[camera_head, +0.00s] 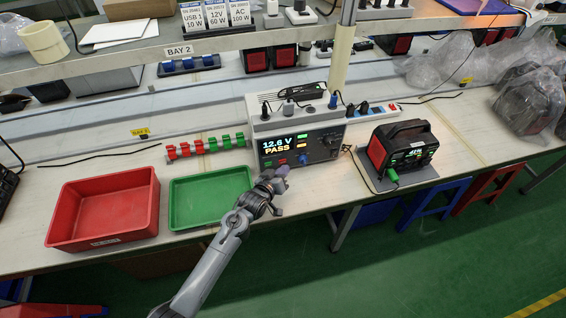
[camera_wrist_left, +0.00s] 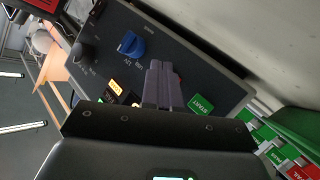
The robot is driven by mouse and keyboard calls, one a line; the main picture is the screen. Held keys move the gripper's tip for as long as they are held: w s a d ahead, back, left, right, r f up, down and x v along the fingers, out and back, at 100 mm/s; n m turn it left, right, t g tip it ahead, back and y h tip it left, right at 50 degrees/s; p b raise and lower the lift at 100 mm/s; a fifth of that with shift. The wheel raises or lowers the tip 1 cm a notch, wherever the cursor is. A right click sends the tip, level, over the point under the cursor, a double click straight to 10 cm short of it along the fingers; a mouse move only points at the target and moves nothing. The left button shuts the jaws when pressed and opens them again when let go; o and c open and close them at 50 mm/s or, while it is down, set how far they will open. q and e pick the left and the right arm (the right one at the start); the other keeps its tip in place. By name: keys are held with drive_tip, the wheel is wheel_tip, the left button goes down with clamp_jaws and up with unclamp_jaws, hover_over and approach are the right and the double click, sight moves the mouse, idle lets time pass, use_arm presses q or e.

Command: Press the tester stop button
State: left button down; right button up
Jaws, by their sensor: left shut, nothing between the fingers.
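The tester (camera_head: 325,142) is a grey box on the bench, its display reading 12.6 V PASS. In the head view a small red button (camera_head: 283,161), probably stop, sits below the display. My left gripper (camera_head: 284,171) is shut and empty, just in front of the panel's lower edge. Its fingers (camera_wrist_left: 160,84) point at the panel between the knob and START and hide what lies behind them. Contact cannot be told.
A green tray (camera_head: 210,203) and a red bin (camera_head: 62,215) stand left of the tester. Red and green blocks (camera_head: 205,145) line up behind the tray. A black power station (camera_head: 402,147) with a green plug stands right. An upper shelf (camera_head: 120,63) runs above the bench.

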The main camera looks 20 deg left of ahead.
use_arm(q)
drive_tip(key=shift+w+a, duration=0.1)
idle(0.4)
drive_tip(key=shift+w+a, duration=0.2)
drive_tip(key=shift+w, duration=0.1)
idle(0.6)
drive_tip(key=shift+s+d+r+p, duration=0.15)
drive_tip(key=shift+s+p, duration=0.1)
drive_tip(key=shift+p, duration=0.25)
drive_tip(key=shift+s+d, duration=0.15)
